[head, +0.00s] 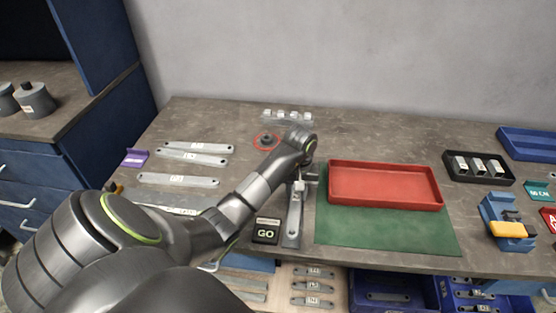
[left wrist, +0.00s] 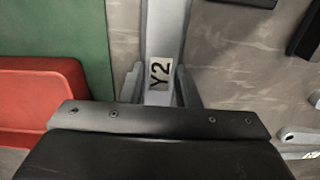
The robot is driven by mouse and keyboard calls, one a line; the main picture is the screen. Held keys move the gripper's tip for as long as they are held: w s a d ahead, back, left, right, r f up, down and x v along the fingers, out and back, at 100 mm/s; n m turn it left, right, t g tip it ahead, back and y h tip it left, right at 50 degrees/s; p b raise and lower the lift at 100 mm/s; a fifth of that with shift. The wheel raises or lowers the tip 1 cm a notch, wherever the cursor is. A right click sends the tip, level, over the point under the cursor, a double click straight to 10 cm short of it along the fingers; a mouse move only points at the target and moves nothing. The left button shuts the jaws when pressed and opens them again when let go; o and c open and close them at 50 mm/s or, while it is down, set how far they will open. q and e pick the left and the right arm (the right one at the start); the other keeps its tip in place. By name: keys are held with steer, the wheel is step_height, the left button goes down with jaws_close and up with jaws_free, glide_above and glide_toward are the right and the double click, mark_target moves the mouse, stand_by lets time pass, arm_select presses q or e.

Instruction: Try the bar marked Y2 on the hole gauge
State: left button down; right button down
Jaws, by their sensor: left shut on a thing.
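My left gripper (head: 301,181) is shut on a flat grey metal bar (head: 293,218), left of the green mat. In the left wrist view the bar (left wrist: 166,30) runs between the fingers, and its pale label reads Y2. Whether the bar touches the bench cannot be told. A black block marked GO (head: 265,232) stands just left of the bar's near end. A dark knob inside a red ring (head: 267,140) is farther back, left of my wrist. I cannot tell which of these belongs to the hole gauge. My right gripper is out of view.
A red tray (head: 386,202) sits on the green mat (head: 385,235). Several labelled bars (head: 178,180) lie on the left of the bench. A black tray of blocks (head: 452,174) and a blue fixture with a yellow part (head: 508,229) are at right. Open drawers lie below the front edge.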

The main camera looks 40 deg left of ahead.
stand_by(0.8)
arm_select(q)
steer(key=c, duration=1)
jaws_free()
step_height(320, 180, up, 3)
steer(key=shift+f+b, duration=0.1)
steer(key=shift+b, duration=0.35)
step_height(320, 180, up, 15)
steer(key=p, duration=1.4)
steer(key=shift+f, duration=0.15)
